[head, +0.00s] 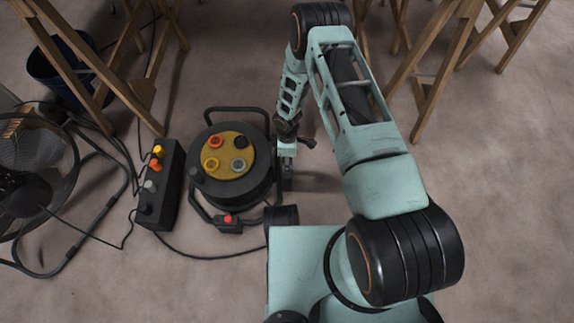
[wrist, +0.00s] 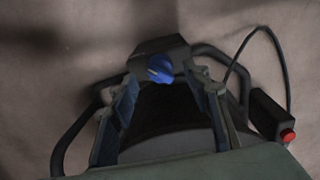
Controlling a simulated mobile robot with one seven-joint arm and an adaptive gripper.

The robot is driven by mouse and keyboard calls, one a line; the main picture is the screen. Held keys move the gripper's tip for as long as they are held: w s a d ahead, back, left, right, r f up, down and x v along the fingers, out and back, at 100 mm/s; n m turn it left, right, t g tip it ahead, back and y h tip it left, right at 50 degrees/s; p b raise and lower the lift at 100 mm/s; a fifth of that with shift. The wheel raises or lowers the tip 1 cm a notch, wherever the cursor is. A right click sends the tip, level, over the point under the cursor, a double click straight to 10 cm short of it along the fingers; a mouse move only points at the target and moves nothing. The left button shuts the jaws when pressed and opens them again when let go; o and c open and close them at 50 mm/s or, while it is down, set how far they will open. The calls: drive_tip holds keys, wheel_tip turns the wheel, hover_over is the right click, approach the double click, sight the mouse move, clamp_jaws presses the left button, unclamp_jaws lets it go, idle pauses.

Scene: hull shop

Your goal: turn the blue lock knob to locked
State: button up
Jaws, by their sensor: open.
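The blue lock knob (wrist: 160,69) shows in the wrist view on a dark block at the end of the black cable reel (wrist: 165,115). A pale line marks the knob's face and runs at a slant. My gripper (wrist: 166,78) is open, with one finger on either side of the knob and gaps between. I cannot tell how deep the fingertips reach. In the head view my gripper (head: 287,168) points down at the right side of the reel (head: 202,190), and I cannot make out the knob there.
A red-switched box (head: 228,220) sits at the reel's front. A power strip (head: 160,185) with coloured plugs and a floor fan (head: 35,180) stand to the left. Cables cross the floor. Wooden trestles (head: 432,75) and a dark bucket (head: 62,65) are behind. The floor at right is clear.

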drive_tip(key=shift+f+b, duration=0.35)
drive_tip(key=shift+f, duration=1.15)
drive_tip(key=shift+c, duration=0.3)
drive_tip(key=c, duration=1.1)
